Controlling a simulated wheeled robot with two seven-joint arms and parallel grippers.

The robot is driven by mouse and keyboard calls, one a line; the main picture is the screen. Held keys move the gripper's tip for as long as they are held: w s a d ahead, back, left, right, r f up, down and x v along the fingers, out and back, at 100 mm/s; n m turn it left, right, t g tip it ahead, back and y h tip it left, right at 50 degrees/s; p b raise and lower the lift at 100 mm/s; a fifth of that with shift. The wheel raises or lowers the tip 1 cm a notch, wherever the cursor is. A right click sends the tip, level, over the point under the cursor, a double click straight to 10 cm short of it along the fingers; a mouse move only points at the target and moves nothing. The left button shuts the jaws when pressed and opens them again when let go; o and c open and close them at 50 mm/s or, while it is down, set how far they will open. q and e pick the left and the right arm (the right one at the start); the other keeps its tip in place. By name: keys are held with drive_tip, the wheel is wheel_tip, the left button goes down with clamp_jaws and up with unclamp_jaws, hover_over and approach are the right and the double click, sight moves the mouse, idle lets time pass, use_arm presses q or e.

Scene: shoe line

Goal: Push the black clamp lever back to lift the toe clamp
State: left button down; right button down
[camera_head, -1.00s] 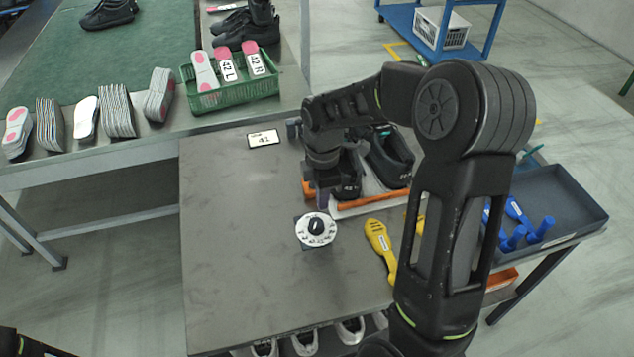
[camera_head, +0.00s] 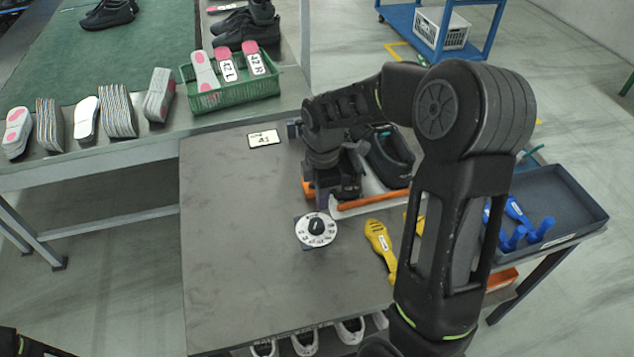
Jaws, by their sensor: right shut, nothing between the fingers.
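My right gripper (camera_head: 324,196) is shut and empty. An orange bar (camera_head: 374,197) runs along the front of the shoes. My right arm covers much of the fixture, and I cannot make out the black clamp lever or the toe clamp clearly. My left gripper is out of view.
A white dial (camera_head: 316,230) is on the grey table (camera_head: 235,250) in front of the gripper. A yellow tool (camera_head: 380,245) lies to its right. A dark tray (camera_head: 560,205) with blue tools stands at right. The table's left side is clear, apart from a 41 card (camera_head: 264,139).

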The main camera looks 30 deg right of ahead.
drive_tip(key=shift+w, duration=0.1)
idle(0.6)
drive_tip(key=shift+w+d, duration=0.25)
drive_tip(key=shift+w, duration=0.45)
drive_tip(key=shift+w+d, duration=0.25)
drive_tip(key=shift+w, duration=0.45)
drive_tip(key=shift+s+a, duration=0.2)
drive_tip(key=shift+s, duration=0.45)
wheel_tip(320, 180, up, 9)
drive_tip(key=p, duration=0.7)
